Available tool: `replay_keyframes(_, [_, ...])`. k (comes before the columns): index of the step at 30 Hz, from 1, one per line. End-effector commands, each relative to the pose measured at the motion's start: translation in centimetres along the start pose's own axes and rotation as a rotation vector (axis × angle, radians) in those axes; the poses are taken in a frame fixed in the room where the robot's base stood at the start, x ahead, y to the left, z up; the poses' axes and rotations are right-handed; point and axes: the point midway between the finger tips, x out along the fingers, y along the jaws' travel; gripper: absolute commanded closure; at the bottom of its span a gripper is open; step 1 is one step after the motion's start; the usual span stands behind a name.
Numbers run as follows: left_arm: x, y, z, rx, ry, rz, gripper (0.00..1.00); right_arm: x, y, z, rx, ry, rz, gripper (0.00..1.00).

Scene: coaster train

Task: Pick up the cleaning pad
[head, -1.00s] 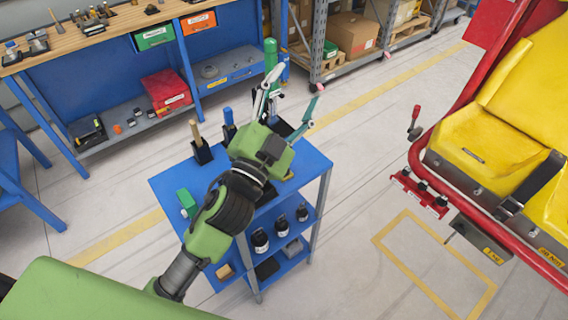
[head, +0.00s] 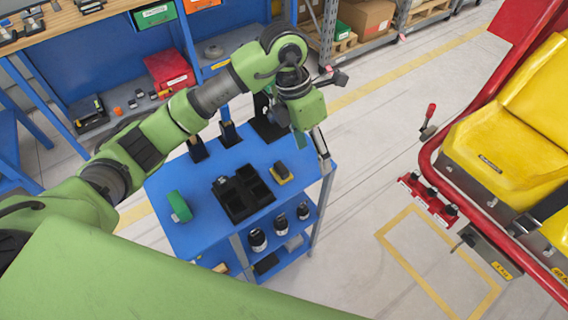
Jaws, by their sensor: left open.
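The blue cart (head: 215,238) stands in the middle. A green piece with a pale edge (head: 180,206) is at the shelf's left. I cannot tell for sure which of these two is the cleaning pad. My left gripper (head: 309,146) is open and empty, fingers pointing down over the cart's far right corner. In the picture it is just above and right of the yellow block, apart from it. My right gripper is not in view.
Upright holders with tools (head: 228,132) line the shelf's back edge. Dark bottles (head: 257,240) stand on the lower shelf. A workbench (head: 72,20) is at the back left.

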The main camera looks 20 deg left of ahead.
Motion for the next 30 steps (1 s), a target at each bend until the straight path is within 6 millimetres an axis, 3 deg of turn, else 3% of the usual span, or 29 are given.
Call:
replay_keyframes(1, [-0.9,2.0,-0.9,-0.019,0.049,0.070,0.39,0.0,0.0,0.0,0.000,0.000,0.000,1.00])
replay_keyframes(3, [-1.8,3.9,-2.0,-0.043,0.105,0.140,0.39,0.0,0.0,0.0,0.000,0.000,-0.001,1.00])
replay_keyframes(8, [-2.5,5.9,-3.4,-0.072,0.166,0.209,0.39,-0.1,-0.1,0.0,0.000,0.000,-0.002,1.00])
replay_keyframes(21, [4.5,7.4,-4.8,-0.073,0.169,0.210,0.39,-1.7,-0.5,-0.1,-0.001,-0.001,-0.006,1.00])
replay_keyframes(30, [6.6,8.1,-5.6,-0.073,0.171,0.209,0.39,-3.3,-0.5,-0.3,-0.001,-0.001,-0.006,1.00])
